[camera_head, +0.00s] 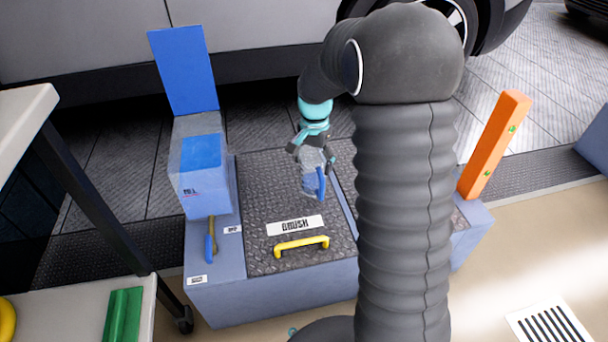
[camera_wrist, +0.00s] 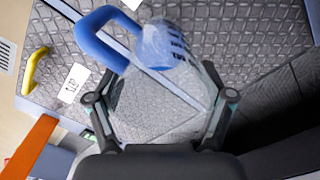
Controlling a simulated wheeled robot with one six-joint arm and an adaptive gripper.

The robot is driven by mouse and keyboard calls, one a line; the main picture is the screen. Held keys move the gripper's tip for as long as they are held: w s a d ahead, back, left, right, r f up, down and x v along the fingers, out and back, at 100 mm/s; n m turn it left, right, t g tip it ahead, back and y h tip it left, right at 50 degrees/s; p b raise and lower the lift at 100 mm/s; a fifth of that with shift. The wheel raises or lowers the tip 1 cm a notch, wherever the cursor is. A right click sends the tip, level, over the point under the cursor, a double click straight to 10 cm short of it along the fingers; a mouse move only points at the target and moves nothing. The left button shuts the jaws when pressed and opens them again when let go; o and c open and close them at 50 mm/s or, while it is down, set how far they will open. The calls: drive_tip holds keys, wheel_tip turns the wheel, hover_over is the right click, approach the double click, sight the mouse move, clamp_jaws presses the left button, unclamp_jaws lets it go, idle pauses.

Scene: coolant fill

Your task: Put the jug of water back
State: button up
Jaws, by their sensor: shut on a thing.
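The jug (camera_head: 313,180) is clear with a blue handle. My gripper (camera_head: 311,153) is shut on it, and the jug hangs above the dark tread-plate lid of the floor unit. In the wrist view the clear jug (camera_wrist: 150,105) fills the space between my gripper's fingers (camera_wrist: 160,110). Its blue handle (camera_wrist: 92,38) points to the upper left. I cannot tell the water level in it. Whether the jug touches the lid is unclear, but it looks raised.
A blue-grey unit (camera_head: 275,300) with a yellow handle (camera_head: 302,243) lies below. A clear box with blue inside (camera_head: 200,175) stands left, a blue panel (camera_head: 183,70) behind it. An orange post (camera_head: 494,145) stands right. A table (camera_head: 60,300) is at lower left; a car is behind.

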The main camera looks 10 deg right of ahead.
sight(304, 174)
drive_tip(key=shift+w+a+f, duration=0.75)
drive_tip(key=shift+w+a, duration=0.05)
drive_tip(key=shift+a, duration=0.2)
drive_tip(key=shift+f+b, duration=0.3)
drive_tip(key=shift+f, duration=1.75)
drive_tip(key=shift+f, duration=0.2)
drive_tip(key=o, duration=1.5)
drive_tip(key=shift+r, duration=0.1)
